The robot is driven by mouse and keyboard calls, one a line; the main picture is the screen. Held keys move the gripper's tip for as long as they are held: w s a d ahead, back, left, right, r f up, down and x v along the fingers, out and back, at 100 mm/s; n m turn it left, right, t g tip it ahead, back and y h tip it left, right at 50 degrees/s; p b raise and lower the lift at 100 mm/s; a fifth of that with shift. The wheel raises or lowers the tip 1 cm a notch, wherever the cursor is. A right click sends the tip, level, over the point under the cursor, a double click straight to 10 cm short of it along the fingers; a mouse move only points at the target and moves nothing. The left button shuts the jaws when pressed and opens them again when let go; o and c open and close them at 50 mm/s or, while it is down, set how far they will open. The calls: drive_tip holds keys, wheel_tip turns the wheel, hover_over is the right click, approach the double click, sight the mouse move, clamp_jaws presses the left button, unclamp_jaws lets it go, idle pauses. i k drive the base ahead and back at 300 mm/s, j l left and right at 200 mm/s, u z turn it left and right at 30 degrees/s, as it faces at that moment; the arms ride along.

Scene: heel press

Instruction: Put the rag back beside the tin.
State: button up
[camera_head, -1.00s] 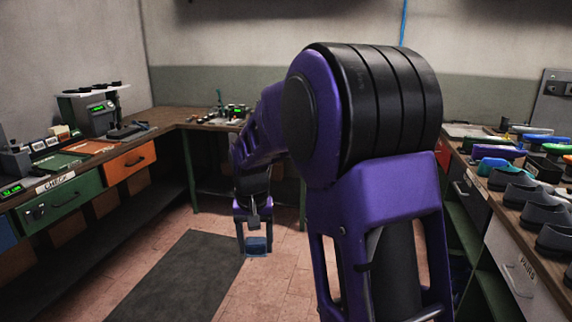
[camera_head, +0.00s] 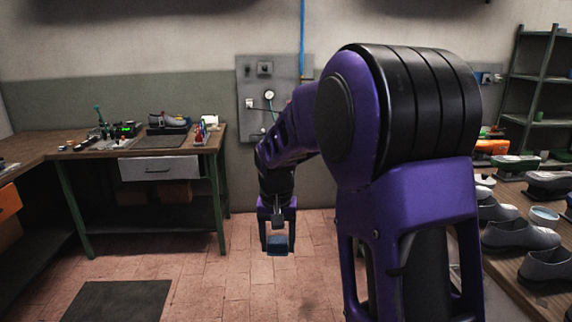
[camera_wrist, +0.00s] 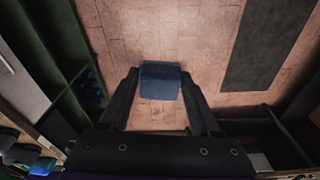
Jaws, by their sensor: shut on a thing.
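My gripper (camera_head: 277,236) hangs in front of me, low over the brick floor, shut on a small dark blue block-shaped thing that appears to be the rag (camera_head: 278,247). In the wrist view the rag (camera_wrist: 160,80) sits between the two fingertips, with bare floor behind it. I cannot make out the tin among the small items on the benches.
A bench (camera_head: 120,148) with a white drawer (camera_head: 158,168) stands at the back left. A table with several shoes (camera_head: 525,237) and a small round dish (camera_head: 544,215) is at the right. A dark mat (camera_head: 118,301) lies on otherwise open floor.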

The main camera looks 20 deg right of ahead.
sight(503, 198)
drive_tip(key=i+z, duration=0.2)
drive_tip(key=i, duration=0.45)
drive_tip(key=i+z, duration=0.2)
drive_tip(key=i, duration=0.4)
drive_tip(key=i+j+z, duration=0.2)
drive_tip(key=i, duration=0.45)
drive_tip(key=i+z, duration=0.25)
drive_tip(key=z, duration=0.25)
drive_tip(key=i+j+z, duration=0.1)
drive_tip(key=i+z, duration=0.15)
drive_tip(key=z, duration=0.2)
drive_tip(key=i+z, duration=0.1)
drive_tip(key=z, duration=0.25)
drive_tip(key=i+z, duration=0.1)
drive_tip(key=z, duration=0.25)
drive_tip(key=i+j+z, duration=0.1)
drive_tip(key=z, duration=0.25)
drive_tip(key=i+z, duration=0.35)
drive_tip(key=i+j+z, duration=0.1)
drive_tip(key=z, duration=0.25)
